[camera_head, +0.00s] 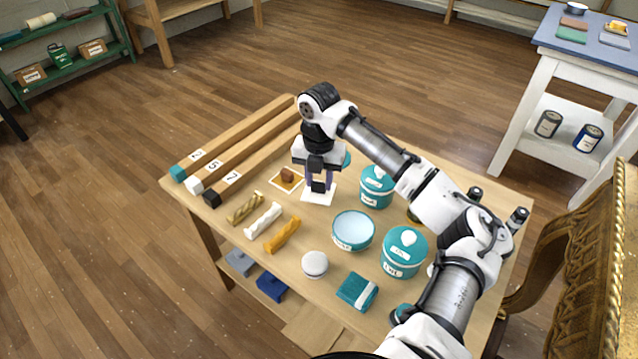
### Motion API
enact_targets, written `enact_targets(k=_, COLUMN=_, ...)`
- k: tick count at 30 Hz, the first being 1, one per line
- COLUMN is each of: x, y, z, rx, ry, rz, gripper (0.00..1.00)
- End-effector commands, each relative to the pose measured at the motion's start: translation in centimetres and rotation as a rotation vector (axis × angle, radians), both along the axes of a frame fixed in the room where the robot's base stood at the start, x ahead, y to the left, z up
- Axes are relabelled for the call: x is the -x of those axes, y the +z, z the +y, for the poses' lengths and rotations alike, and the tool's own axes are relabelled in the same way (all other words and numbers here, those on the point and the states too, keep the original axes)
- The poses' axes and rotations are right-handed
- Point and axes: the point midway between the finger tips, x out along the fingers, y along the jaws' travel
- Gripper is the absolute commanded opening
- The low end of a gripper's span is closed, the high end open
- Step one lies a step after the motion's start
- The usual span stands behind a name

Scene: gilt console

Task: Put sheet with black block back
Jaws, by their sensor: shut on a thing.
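A white sheet (311,198) lies at the middle of the wooden table's far half, under my gripper. A small black block (319,187) shows over the sheet, between the fingers. My gripper (319,183) points down and is shut on the black block. Whether the block rests on the sheet or hangs just above it, I cannot tell. Just left of it lies another sheet (278,186) with a brown block (287,175) on it. My gripper hides part of the area behind the black block.
Three long bars numbered 2, 5 and 7 (232,177) lie at the table's left. Three moulding pieces (264,220) lie in front. Teal tubs (376,188), an open teal bowl (353,231), a white round pot (315,264) and a teal cloth (357,291) stand nearby.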

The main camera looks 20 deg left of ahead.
Motion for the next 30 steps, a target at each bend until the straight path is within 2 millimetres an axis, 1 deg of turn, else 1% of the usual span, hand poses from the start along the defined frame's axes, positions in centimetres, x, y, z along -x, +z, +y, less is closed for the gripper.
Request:
enact_targets(k=1, x=0.0, y=-0.9, z=0.0, rx=-0.001, ry=-0.001, rz=0.002, gripper=0.13)
enact_targets(k=4, x=0.0, y=-1.9, z=0.0, rx=0.0, ry=-0.001, rz=0.001, gripper=0.13)
enact_targets(k=11, x=0.0, y=-2.0, z=0.0, rx=-0.001, ry=0.0, rz=0.0, gripper=0.13)
enact_targets(k=15, x=0.0, y=-2.4, z=0.0, rx=-0.001, ry=0.0, rz=0.001, gripper=0.13)
enact_targets(k=16, x=0.0, y=-2.4, z=0.0, rx=-0.001, ry=0.0, rz=0.0, gripper=0.33)
enact_targets(k=21, x=0.0, y=-2.3, z=0.0, rx=0.0, ry=0.0, rz=0.0, gripper=0.53)
enact_targets(k=30, x=0.0, y=-2.1, z=0.0, rx=0.0, ry=0.0, rz=-0.001, gripper=0.53)
